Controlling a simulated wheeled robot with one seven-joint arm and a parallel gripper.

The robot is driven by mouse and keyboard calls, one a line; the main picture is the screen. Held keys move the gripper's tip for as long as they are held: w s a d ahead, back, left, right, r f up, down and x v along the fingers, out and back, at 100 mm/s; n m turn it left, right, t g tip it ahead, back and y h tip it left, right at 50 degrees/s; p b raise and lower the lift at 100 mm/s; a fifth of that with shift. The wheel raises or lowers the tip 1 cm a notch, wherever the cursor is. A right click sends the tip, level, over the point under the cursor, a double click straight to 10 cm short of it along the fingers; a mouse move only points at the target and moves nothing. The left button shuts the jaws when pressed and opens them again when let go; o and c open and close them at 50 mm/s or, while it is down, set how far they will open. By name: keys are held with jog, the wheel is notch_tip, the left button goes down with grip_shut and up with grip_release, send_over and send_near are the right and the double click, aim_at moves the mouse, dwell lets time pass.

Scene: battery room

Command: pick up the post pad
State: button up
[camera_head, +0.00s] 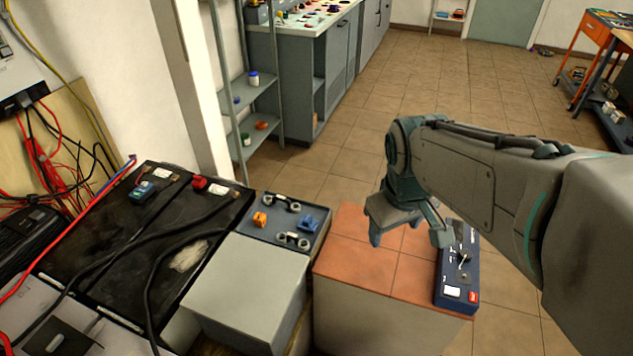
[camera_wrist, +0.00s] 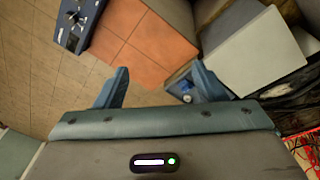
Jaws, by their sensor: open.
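I cannot tell for sure which thing is the post pad. A small orange piece (camera_head: 260,219) and a small blue piece (camera_head: 308,224) lie on a dark blue-grey tray (camera_head: 262,240), with metal ring-ended clamps around them. My gripper (camera_head: 408,240) is open and empty above the orange tiled block top, to the right of the tray. In the wrist view my gripper (camera_wrist: 160,72) has its fingers spread, with floor and the block between them. Part of the tray (camera_wrist: 177,87) shows beside the right finger, which hides much of it.
A blue switch box (camera_head: 457,267) sits on the right edge of the orange tiled top (camera_head: 345,251). Black batteries (camera_head: 180,225) with cables stand at the left, beside a grey box (camera_head: 243,285). A shelf rack (camera_head: 250,92) stands behind. Tiled floor lies open beyond.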

jog(key=w+a+f+n+b, duration=0.15)
jog(key=w+a+n, duration=0.25)
jog(key=w+n, duration=0.5)
jog(key=n+g+b, duration=0.2)
jog(key=n+b, duration=0.1)
jog(key=n, duration=1.5)
send_over(307, 218)
notch_tip(307, 218, down, 16)
jog(key=shift+y, duration=0.3)
notch_tip(307, 218, down, 13)
jog(key=shift+f, duration=0.2)
jog(key=shift+r, duration=0.1)
jog(key=c, duration=0.7)
